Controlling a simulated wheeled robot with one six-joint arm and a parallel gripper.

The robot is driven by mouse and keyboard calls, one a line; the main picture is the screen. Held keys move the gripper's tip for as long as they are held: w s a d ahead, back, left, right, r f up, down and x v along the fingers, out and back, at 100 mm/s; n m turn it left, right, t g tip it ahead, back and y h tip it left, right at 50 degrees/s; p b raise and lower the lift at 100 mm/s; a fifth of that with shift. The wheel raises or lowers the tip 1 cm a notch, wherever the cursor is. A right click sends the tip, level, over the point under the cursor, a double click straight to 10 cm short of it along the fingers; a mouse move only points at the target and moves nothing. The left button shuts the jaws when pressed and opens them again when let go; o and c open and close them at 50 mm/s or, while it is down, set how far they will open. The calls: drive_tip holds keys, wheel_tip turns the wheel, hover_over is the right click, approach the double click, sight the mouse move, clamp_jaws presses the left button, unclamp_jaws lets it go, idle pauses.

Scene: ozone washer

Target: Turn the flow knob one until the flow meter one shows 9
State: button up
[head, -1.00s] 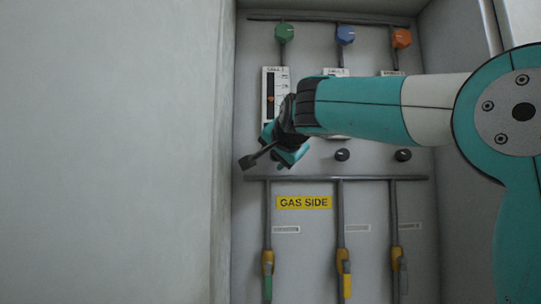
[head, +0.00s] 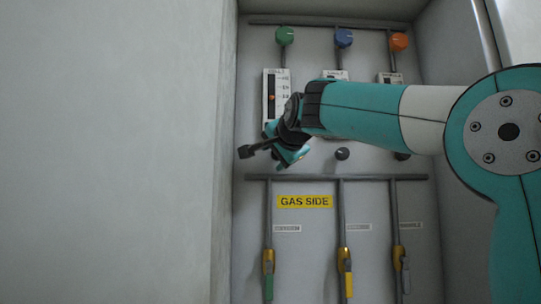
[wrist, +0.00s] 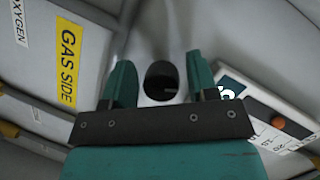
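Flow meter one (head: 264,85) is the leftmost white gauge with a dark tube and an orange float, right above my gripper. Part of it shows at the right of the wrist view, with its orange float (wrist: 278,122); I cannot read the level exactly. The black flow knob one (wrist: 160,80) shows in the wrist view between the two teal fingertips of my gripper (wrist: 160,83), with gaps on both sides. I cannot tell how deep it sits between them. In the head view my gripper (head: 287,154) hides this knob.
Two more gauges (head: 389,78) stand to the right, partly behind my arm, with a black knob (head: 342,153) below the middle one. Green (head: 285,34), blue (head: 343,38) and orange (head: 398,42) knobs sit above. A yellow GAS SIDE label (head: 305,202) and pipes are below.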

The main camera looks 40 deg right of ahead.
drive_tip(key=shift+s, duration=0.1)
drive_tip(key=b+v, duration=0.3)
drive_tip(key=v, duration=1.4)
drive_tip(key=shift+s, duration=0.15)
drive_tip(key=shift+a, duration=0.1)
